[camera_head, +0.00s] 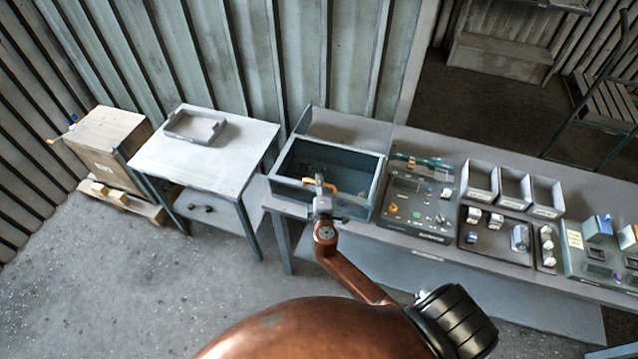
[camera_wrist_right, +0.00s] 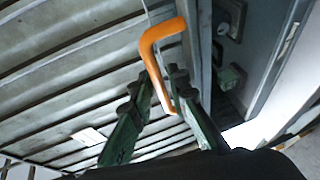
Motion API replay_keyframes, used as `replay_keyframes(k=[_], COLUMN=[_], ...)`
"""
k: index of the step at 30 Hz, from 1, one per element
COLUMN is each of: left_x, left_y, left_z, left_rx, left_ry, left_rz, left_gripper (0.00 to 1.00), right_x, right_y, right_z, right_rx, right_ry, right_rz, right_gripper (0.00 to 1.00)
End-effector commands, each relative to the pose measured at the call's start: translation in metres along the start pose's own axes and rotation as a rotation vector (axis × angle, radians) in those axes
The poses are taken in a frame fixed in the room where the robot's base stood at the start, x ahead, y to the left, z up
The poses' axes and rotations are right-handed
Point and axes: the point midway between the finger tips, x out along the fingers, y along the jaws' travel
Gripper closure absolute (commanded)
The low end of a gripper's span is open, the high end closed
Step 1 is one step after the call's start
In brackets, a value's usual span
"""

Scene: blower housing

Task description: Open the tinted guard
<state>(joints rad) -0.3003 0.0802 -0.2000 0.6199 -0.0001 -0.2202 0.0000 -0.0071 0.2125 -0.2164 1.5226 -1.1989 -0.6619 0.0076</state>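The tinted guard (camera_head: 300,160) is a dark, see-through panel on the grey blower housing (camera_head: 376,190) on the long bench. Its orange handle (camera_head: 308,181) shows at the front of the housing. My right gripper (camera_head: 320,182) is at this handle and covers its middle in the head view. In the right wrist view the handle (camera_wrist_right: 150,48) is a bent orange bar. Its lower end reaches between the two spread green fingers of the gripper (camera_wrist_right: 170,98). The fingers look open; contact with the handle cannot be told. My left gripper is not in view.
Right of the housing are a control panel (camera_head: 415,208), grey bins (camera_head: 513,187) and a tray of small parts (camera_head: 483,252). A side table (camera_head: 230,160) with a grey tray (camera_head: 194,124) stands left, beside a wooden crate (camera_head: 105,145). The floor in front is clear.

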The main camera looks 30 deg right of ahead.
Motion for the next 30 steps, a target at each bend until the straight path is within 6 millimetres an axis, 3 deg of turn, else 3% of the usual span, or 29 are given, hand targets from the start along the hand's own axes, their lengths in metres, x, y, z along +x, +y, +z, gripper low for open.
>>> replay_keyframes(k=[7,25,30], left_x=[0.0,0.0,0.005], left_y=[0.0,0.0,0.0], left_z=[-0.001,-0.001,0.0], left_rx=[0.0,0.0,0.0], left_ry=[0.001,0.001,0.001], left_rz=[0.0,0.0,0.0], left_gripper=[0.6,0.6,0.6], right_x=[0.0,0.0,0.014], right_y=[0.0,0.0,0.002], right_z=[0.0,0.0,0.005], right_rx=[0.0,0.0,-0.001], right_ry=[0.0,0.0,0.0], right_rz=[0.0,-0.001,0.001], right_gripper=[1.0,1.0,1.0])
